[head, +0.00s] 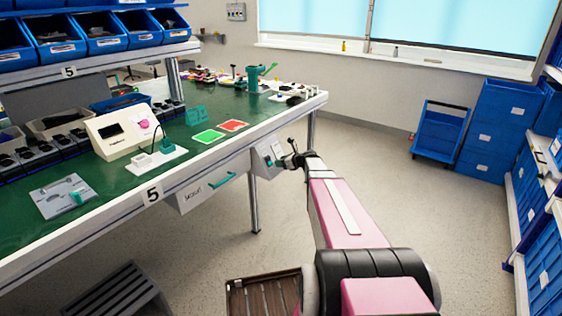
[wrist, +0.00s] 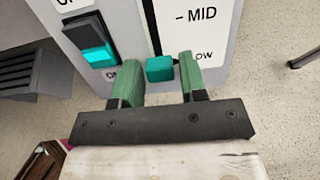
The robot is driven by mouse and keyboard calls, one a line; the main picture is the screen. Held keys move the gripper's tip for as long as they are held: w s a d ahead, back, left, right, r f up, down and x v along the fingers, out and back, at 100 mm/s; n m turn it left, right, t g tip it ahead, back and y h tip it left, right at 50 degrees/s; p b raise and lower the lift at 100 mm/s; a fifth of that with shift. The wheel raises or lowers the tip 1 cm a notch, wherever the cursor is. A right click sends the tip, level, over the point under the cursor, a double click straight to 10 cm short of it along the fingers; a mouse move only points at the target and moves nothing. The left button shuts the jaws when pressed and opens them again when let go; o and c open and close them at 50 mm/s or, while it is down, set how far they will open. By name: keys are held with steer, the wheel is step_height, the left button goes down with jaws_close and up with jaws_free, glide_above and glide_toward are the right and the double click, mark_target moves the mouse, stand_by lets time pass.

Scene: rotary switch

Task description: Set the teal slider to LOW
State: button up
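The teal slider (wrist: 160,69) is a small block on a dark vertical slot in a light grey panel (wrist: 222,40). In the wrist view it is at the lower end of the visible slot, about level with the partly covered LOW label (wrist: 204,56) and below the MID label (wrist: 196,16). My gripper (wrist: 160,78) has its two green-padded fingers on either side of the slider. A narrow gap shows on the right; the left finger is very close, and I cannot tell if it touches. In the head view my gripper (head: 292,158) is at the panel box (head: 266,158).
A teal-and-black rocker switch (wrist: 92,40) is on the panel left of my gripper. The panel box hangs under the front edge of the green workbench (head: 110,198), beside a drawer (head: 208,188) and a table leg (head: 254,205).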

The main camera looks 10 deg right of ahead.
steer(key=shift+o, duration=0.6)
steer(key=shift+r, duration=0.1)
steer(key=v, duration=1)
steer(key=shift+s+d, duration=0.25)
steer(key=s+a+f+n+g+h, duration=0.2)
steer(key=s+a+n+g+h, duration=0.1)
steer(key=s+n, duration=0.6)
steer(key=s+a+f+n+g+h, duration=0.2)
steer(key=s+a+n, duration=0.4)
steer(key=s+n, duration=0.3)
steer(key=s+a+f+n+g+h, duration=0.3)
steer(key=s+a+n+g+h, duration=0.1)
steer(key=s+n, duration=0.5)
steer(key=shift+s+a+n+g, duration=0.3)
steer(key=shift+s+a+g, duration=0.2)
steer(key=shift+s+a, duration=0.15)
